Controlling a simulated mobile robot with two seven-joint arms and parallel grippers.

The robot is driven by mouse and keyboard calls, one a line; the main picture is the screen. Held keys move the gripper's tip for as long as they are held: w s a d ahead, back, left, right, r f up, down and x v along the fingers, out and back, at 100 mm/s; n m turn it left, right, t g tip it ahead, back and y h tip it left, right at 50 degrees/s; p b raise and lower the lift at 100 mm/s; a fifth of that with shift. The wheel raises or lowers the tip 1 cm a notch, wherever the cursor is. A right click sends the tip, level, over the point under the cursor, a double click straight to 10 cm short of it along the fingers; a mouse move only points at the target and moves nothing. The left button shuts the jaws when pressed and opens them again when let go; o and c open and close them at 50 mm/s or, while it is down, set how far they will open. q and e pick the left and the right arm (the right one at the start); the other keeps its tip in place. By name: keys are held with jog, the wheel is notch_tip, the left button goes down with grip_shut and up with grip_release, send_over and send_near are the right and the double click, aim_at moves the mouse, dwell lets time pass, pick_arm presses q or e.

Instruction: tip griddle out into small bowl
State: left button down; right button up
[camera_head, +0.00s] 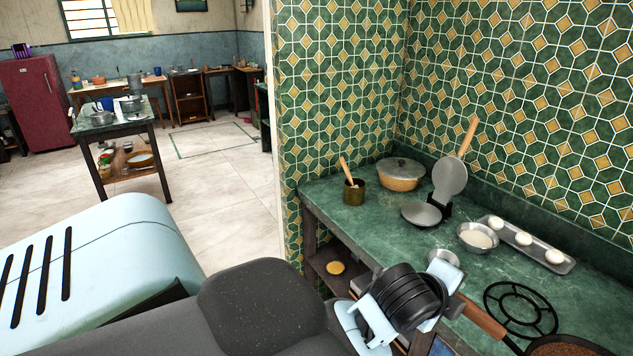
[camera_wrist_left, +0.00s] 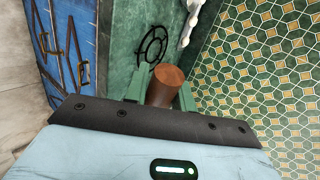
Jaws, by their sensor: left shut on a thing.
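The griddle (camera_head: 562,349) is a dark round pan at the bottom right of the head view, partly cut off by the frame; its inside looks brown. Its wooden handle (camera_head: 482,318) points toward my left gripper. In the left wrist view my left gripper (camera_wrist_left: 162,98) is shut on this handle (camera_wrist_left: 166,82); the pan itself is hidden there. A small metal bowl (camera_head: 443,256) stands on the counter just behind my left wrist, partly hidden by it. Another metal bowl (camera_head: 478,237) holds something pale. My right gripper is out of view.
A burner ring (camera_head: 522,302) lies beside the griddle. A tray (camera_head: 507,236) with white dough balls, an open press (camera_head: 449,178), a lidded pot (camera_head: 400,174) and a utensil pot (camera_head: 354,191) stand along the counter. The tiled wall closes off the back.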

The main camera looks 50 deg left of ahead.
pick_arm(q)
jog(key=w+a+f+n+y, duration=0.1)
jog(key=w+a+f, duration=0.15)
jog(key=a, duration=0.45)
jog(key=w+a+f+n+y, duration=0.1)
jog(key=w+a+f+n, duration=0.1)
jog(key=w+a, duration=0.35)
jog(key=w+a+f+n+y, duration=0.1)
jog(key=a+f+y, duration=0.1)
jog(key=a, duration=0.7)
jog(key=s+a+n+g+y, duration=0.1)
jog(key=a+n, duration=0.1)
jog(key=a, duration=1.1)
jog(key=s+a+f+n+g+y, duration=0.1)
jog(key=s+a+n+y, duration=0.1)
jog(key=a, duration=1.2)
jog(key=shift+a+f+n+g+y+b, duration=0.3)
jog(key=shift+n, duration=0.2)
jog(key=shift+d+r, duration=0.1)
jog(key=shift+d, duration=0.05)
